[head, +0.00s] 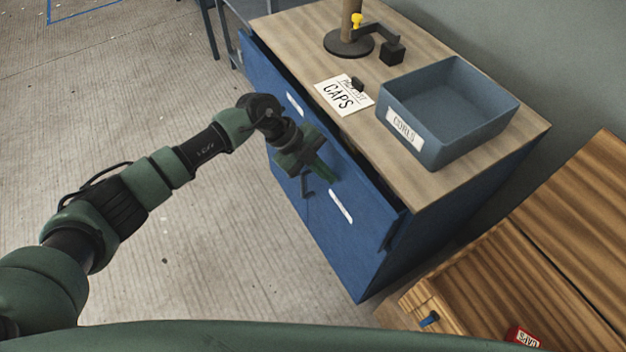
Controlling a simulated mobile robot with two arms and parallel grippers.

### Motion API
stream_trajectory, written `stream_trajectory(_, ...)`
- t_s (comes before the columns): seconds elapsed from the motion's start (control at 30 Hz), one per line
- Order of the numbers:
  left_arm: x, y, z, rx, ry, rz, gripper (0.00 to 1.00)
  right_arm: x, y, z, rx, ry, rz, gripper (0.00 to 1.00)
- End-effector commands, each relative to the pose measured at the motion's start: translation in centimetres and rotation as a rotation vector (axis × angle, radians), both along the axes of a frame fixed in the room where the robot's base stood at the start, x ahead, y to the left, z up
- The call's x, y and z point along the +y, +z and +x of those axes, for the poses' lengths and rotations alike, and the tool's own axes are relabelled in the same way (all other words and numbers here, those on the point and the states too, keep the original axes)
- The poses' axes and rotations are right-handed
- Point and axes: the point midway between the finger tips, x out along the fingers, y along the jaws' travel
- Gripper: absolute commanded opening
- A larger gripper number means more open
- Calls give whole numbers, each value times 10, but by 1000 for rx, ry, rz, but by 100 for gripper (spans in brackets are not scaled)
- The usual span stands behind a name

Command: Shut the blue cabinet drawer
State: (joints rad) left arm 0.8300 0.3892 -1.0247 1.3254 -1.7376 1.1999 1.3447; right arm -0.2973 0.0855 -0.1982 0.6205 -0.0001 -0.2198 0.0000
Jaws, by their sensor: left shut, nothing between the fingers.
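The blue cabinet (450,205) has a wooden top. Its blue drawer front (365,205) stands a little out from the body, with a dark gap along its upper edge, so the drawer is partly open. The drawer front carries white labels and a dark handle (306,187). My left gripper (322,172) is shut and empty, in front of the drawer front near the handle. I cannot tell whether it touches the drawer. The gripper hides part of the drawer front. My right gripper is not in view.
On the cabinet top are a grey-blue bin (455,140) labelled CORLS, a CAPS sign (345,97) and a stand with a round black base (348,43). A wooden unit (540,270) is at the lower right, with a red item (522,337). The floor to the left is clear.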

Motion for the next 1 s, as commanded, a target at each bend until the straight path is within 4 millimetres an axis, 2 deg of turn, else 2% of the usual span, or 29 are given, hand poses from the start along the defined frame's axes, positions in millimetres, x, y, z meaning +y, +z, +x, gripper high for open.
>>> stream_trajectory(0.2,-21,-1,14,-1,0,-1,0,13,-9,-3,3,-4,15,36)
stream_trajectory(0.4,-27,0,19,-2,1,-1,0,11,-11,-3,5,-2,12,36)
stream_trajectory(0.83,-29,2,20,-4,2,-5,0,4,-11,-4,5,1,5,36)
stream_trajectory(1.0,-16,2,23,-3,5,-3,0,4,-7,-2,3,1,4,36)
